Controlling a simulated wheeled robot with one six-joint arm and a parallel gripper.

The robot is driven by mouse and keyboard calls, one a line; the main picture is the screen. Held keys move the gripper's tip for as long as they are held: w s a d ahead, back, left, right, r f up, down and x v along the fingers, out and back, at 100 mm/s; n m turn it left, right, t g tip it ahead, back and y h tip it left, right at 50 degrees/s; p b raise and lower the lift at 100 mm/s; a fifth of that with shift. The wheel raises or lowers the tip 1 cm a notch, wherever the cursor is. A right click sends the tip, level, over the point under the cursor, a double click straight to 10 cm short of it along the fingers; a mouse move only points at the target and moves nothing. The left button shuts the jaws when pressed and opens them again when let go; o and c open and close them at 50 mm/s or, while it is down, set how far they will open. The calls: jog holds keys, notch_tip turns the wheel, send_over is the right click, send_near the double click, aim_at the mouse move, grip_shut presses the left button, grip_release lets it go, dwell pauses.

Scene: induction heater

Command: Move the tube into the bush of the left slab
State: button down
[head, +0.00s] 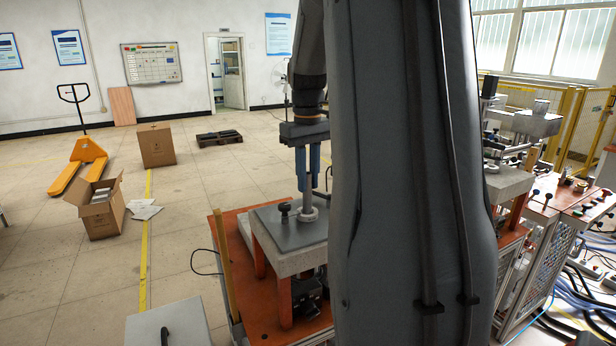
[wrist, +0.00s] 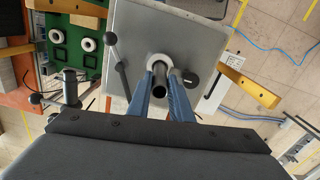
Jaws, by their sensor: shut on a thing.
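My gripper (head: 308,188) points down over the left slab (head: 274,262), with its two blue fingers shut on a grey metal tube (head: 309,165). In the wrist view the tube (wrist: 158,84) stands between the fingertips (wrist: 162,74), its dark open end facing the camera. The white ring-shaped bush (head: 308,215) is on the slab's grey top, directly below the tube. It also shows around the tube's far end in the wrist view (wrist: 159,60). The tube looks upright and its lower end meets the bush; I cannot tell how deep it sits.
A black-knobbed clamp (head: 284,212) stands on the slab left of the bush. A lever (wrist: 117,62) lies close by in the wrist view. A green tray (wrist: 62,58) holds white rings. Another slab (head: 508,181) stands at the right. My arm hides the middle.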

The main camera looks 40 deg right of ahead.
jog(key=shift+f, duration=1)
jog(key=c, duration=1.5)
grip_release()
jog(key=shift+r+b, duration=1.5)
jog(key=shift+r, duration=2.45)
